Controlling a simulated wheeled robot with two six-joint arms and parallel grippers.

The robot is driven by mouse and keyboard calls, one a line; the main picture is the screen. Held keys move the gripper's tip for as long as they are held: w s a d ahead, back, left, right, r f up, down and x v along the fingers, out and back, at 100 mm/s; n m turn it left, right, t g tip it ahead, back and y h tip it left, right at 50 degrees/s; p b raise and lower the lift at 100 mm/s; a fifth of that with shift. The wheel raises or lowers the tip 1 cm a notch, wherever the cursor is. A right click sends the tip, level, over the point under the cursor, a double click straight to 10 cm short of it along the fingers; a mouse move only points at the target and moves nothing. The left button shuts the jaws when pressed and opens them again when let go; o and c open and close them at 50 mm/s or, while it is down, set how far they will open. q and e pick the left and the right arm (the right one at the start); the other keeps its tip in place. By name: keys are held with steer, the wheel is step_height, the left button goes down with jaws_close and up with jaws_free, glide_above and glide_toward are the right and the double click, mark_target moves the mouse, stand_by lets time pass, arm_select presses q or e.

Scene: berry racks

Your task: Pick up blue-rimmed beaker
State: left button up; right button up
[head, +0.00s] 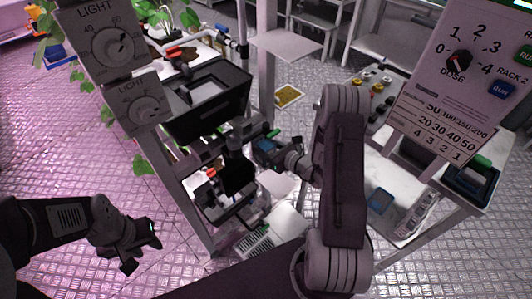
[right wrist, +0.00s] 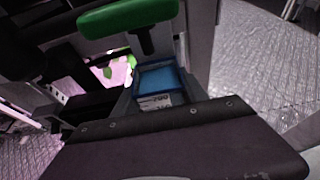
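A small blue-topped vessel (head: 380,201), possibly the blue-rimmed beaker, stands on the white table at the right. Another blue-edged container (head: 265,145) is at the tip of my right gripper (head: 277,150), near the middle of the head view. In the right wrist view, a blue container (right wrist: 158,80) with a pale printed label shows beyond the dark gripper body. My left gripper (head: 143,247) is low at the left, fingers apart and empty.
A green handle (right wrist: 127,16) crosses close above the blue container in the right wrist view. A black tray (head: 239,92) and grey posts (head: 265,60) stand around the rack. A dose panel (head: 463,80) overhangs the right white table (head: 400,180). Open floor lies at the left.

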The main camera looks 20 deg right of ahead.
steer(key=c, duration=0.6)
steer(key=shift+r, duration=0.25)
steer(key=shift+c, duration=0.2)
steer(key=shift+r, duration=0.55)
steer(key=s+d, duration=0.3)
steer(key=s, duration=0.5)
steer(key=s+d, duration=0.3)
steer(key=s, duration=0.6)
steer(key=shift+p, duration=0.3)
